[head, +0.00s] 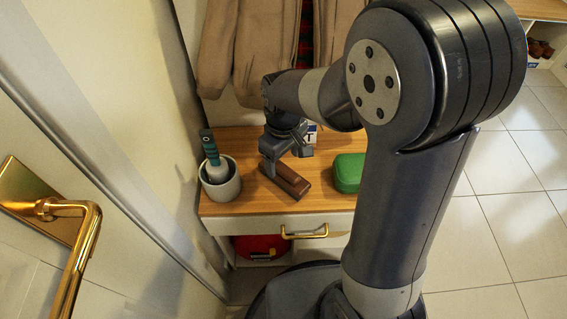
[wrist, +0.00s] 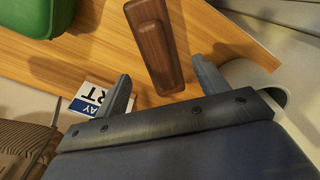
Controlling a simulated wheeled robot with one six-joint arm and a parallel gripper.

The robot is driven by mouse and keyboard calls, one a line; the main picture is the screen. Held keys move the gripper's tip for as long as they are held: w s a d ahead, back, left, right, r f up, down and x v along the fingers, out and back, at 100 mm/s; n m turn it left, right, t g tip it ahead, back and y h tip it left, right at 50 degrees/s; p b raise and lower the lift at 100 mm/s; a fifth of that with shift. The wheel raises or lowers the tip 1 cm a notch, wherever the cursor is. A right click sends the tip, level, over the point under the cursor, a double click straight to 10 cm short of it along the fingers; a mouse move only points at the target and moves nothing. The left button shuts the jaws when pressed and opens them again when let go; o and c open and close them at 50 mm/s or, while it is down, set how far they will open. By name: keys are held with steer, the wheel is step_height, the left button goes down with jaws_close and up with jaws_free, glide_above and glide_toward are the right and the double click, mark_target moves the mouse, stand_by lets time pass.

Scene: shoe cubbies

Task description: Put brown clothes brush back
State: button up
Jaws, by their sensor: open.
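The brown clothes brush (head: 291,182) lies on the wooden bench top, near its front edge. It also shows in the wrist view (wrist: 154,45), running from the top edge down toward the gap between my fingers. My gripper (head: 285,162) is open and empty, close above the brush's rear end in the head view. In the wrist view, both fingers of my gripper (wrist: 163,88) stand apart, with the near end of the brush between and just ahead of the tips. I cannot tell whether either finger touches it.
A white pot (head: 222,190) holding a teal-and-white item stands left of the brush. A green case (head: 348,173) sits to its right. A printed card (wrist: 95,98) lies behind. Coats (head: 255,50) hang above. A gold-handled drawer (head: 305,230) is below; a door handle (head: 75,210) is at left.

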mark_target(283, 169)
step_height(283, 169, up, 7)
steer(key=p, duration=0.1)
stand_by(1.7)
